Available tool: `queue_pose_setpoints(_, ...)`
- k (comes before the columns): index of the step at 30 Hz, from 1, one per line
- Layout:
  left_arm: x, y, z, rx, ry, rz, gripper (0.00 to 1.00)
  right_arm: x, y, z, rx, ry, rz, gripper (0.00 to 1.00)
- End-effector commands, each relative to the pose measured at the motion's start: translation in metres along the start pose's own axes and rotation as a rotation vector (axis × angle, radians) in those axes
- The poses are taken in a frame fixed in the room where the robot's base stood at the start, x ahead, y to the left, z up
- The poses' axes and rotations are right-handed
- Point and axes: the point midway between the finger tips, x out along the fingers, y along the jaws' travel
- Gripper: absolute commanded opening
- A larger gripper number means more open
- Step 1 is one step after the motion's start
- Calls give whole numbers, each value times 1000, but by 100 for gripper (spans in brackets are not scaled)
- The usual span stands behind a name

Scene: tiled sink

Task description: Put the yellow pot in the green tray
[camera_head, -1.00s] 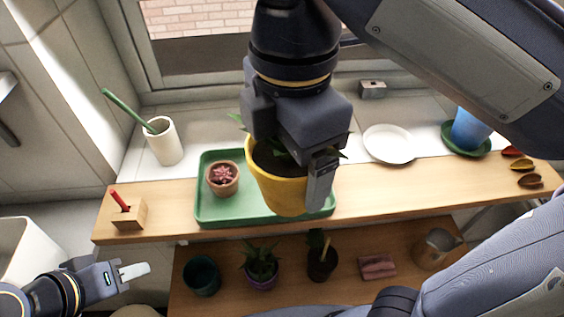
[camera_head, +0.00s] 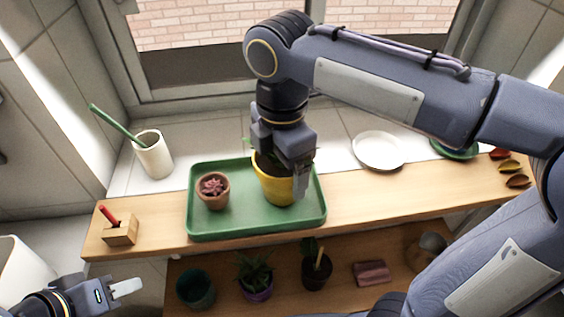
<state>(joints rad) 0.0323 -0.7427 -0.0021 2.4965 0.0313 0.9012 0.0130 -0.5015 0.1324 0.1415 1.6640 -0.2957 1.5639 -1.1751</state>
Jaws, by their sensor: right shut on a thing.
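The yellow pot (camera_head: 277,190) with a green plant is over the right half of the green tray (camera_head: 230,230), upright. I cannot tell whether its base touches the tray. My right gripper (camera_head: 299,182) comes down from above and is shut on the pot's rim at its right side; the gripper hides much of the plant. A small terracotta pot with a red succulent (camera_head: 213,191) stands in the tray's left half. My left gripper (camera_head: 126,288) is at the lower left, away from the tray; its finger opening cannot be made out.
The tray lies on a wooden shelf. A white cup with a green stick (camera_head: 153,155), a white plate (camera_head: 379,151) and a wooden block with a red tool (camera_head: 119,230) stand around it. Several pots, including a dark green one (camera_head: 196,288), stand on the lower shelf.

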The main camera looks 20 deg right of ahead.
Motion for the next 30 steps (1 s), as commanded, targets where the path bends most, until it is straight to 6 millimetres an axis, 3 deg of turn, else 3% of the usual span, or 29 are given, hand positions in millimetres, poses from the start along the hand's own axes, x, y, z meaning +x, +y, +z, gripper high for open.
queue_pose_setpoints(11,2,-1,1,0,0,0,36,4,0,0,1,0,2,50)
queue_pose_setpoints(12,2,-1,1,0,0,0,36,5,0,0,1,0,1,88)
queue_pose_setpoints(15,1,0,1,0,0,0,36,4,0,0,1,0,1,100)
queue_pose_setpoints(25,-1,0,0,0,0,0,36,-4,0,0,0,1,3,100)
queue_pose_setpoints(30,-3,1,-2,0,0,0,36,-33,1,-1,0,1,5,100)
